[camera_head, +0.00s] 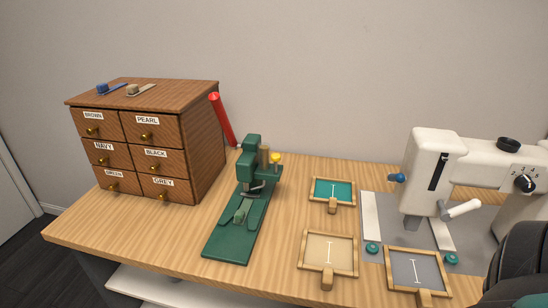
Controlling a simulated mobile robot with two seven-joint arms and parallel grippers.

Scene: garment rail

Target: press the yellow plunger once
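The yellow plunger (276,158) is a small yellow knob at the back right of a green press-like device (229,243) on the table. The device has a long flat green base and an upright green head. The plunger stands upright with nothing on top of it. Neither of my grippers shows in the head view, so nothing of mine is seen near the plunger.
A red lever (222,120) rises behind the device, beside a wooden drawer cabinet (203,135). Wooden frames with teal (333,189), beige (329,254) and grey (418,273) fabric lie to the right. A white sewing machine (433,165) stands further right. A dark rounded part (520,262) fills the lower right corner.

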